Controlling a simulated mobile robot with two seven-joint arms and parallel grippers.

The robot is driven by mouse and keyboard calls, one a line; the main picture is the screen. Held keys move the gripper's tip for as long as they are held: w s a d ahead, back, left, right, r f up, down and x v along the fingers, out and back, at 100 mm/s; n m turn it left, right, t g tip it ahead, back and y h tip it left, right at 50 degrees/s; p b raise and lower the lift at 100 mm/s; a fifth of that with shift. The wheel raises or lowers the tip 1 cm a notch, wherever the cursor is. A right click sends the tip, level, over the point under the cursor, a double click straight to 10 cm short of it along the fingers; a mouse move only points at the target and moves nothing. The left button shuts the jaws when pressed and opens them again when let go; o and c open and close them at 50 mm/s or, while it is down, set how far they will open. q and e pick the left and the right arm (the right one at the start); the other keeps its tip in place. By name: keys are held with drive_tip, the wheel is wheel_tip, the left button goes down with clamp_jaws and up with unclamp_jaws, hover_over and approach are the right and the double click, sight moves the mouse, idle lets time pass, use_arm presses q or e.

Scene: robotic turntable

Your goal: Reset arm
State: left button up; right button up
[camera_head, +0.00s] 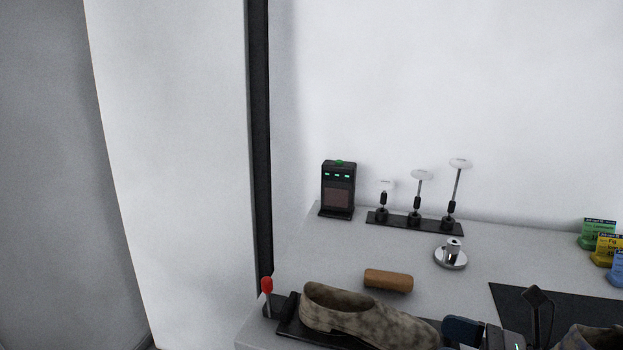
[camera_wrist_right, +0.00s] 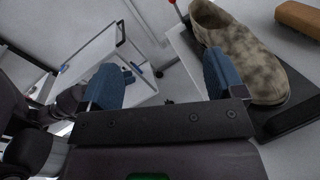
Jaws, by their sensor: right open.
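My right gripper (camera_wrist_right: 163,68) is open and empty, its two blue fingers spread apart in the right wrist view. A mottled brown shoe (camera_wrist_right: 240,50) is just beyond its right finger. In the head view, part of the gripper shows at the bottom as a blue finger, close to the front end of the same shoe (camera_head: 360,318). The rest of the right arm is mostly out of frame there. My left gripper is not in view.
The shoe lies on a black base (camera_head: 288,327) with a red-topped lever (camera_head: 267,286). Behind are a brown block (camera_head: 388,281), a silver round piece (camera_head: 450,258), a black device (camera_head: 338,190) and a rack of white discs (camera_head: 415,222). Colored packs (camera_head: 605,248) stand right.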

drive_tip(key=d+f+m+t+h, duration=0.2)
drive_tip(key=d+m+t+h, duration=0.25)
drive_tip(key=m+h, duration=0.75)
drive_tip(key=d+f+m+t+h, duration=0.3)
drive_tip(key=d+m+h, duration=0.25)
drive_tip(key=m, duration=1.35)
drive_tip(key=s+a+f+m+g+y, duration=0.1)
drive_tip(key=s+f+m+g, duration=0.55)
drive_tip(key=s, duration=0.25)
drive_tip(key=s+a+f+m+g, duration=0.2)
drive_tip(key=s+f+m+g, duration=0.45)
drive_tip(key=s, duration=0.25)
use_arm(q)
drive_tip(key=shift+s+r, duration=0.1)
use_arm(e)
drive_tip(key=w+f+t, duration=0.7)
drive_tip(key=f+t, duration=0.1)
drive_tip(key=f, duration=0.2)
drive_tip(key=shift+f+n+y, duration=0.35)
drive_tip(key=shift+n+y, duration=0.05)
drive_tip(key=shift+y, duration=0.05)
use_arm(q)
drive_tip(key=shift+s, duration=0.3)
